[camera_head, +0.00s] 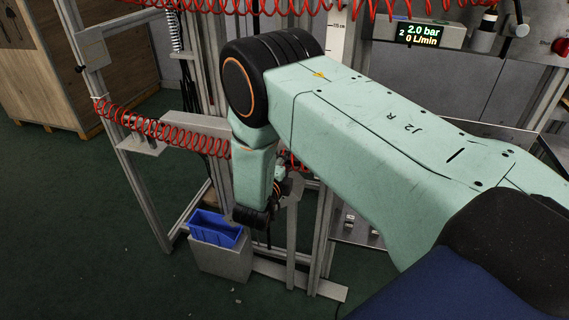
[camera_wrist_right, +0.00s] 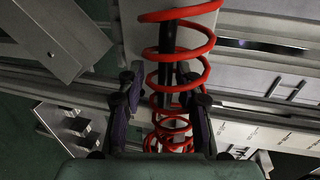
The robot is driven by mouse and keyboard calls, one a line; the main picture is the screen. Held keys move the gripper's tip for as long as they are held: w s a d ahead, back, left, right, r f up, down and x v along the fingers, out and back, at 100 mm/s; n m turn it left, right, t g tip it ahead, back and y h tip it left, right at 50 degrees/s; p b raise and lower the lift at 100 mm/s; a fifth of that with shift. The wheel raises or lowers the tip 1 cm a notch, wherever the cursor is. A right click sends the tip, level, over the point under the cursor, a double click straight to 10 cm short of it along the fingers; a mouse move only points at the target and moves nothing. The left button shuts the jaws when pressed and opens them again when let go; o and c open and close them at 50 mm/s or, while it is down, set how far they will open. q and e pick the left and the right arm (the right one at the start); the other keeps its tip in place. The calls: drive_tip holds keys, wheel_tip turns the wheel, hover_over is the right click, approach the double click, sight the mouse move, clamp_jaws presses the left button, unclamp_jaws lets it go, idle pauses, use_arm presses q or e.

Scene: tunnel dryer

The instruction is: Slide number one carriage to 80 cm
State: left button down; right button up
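My right arm crosses the head view from the lower right and bends down at the middle. My right gripper (camera_head: 284,187) is mostly hidden there behind the wrist, beside the metal frame. In the right wrist view the two dark fingers of my right gripper (camera_wrist_right: 163,108) stand apart. A red coiled hose (camera_wrist_right: 178,58) and a black rod (camera_wrist_right: 167,50) show between or just beyond them; I cannot tell whether they touch. No carriage can be made out by number. A white scale strip (camera_head: 337,35) stands upright behind my arm, its marking too small to read surely. My left gripper is not in view.
A red coil (camera_head: 165,132) stretches across the frame (camera_head: 142,180) at left. A blue bin (camera_head: 215,228) sits in a grey holder below. A display (camera_head: 420,34) reads 2.0 bar and 0 L/min. A wooden crate (camera_head: 75,65) stands behind. The green floor at lower left is mostly clear.

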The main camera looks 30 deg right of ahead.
drive_tip(key=v, duration=0.7)
drive_tip(key=shift+s, duration=0.15)
drive_tip(key=shift+a, duration=0.1)
drive_tip(key=s+a+f+n+g+y, duration=0.15)
drive_tip(key=s+f+n+y, duration=0.3)
drive_tip(key=n, duration=0.45)
drive_tip(key=s+a+f+n+g+y, duration=0.1)
drive_tip(key=s+a+f+n+y, duration=0.25)
drive_tip(key=f+n, duration=0.4)
drive_tip(key=s+a+f+n+g+y, duration=0.1)
drive_tip(key=s+n, duration=0.4)
drive_tip(key=s, duration=0.8)
drive_tip(key=s+a+f+n+g+y, duration=0.2)
drive_tip(key=s+n+g, duration=0.4)
drive_tip(key=s, duration=0.8)
drive_tip(key=shift+f+y, duration=0.25)
drive_tip(key=shift+y, duration=0.35)
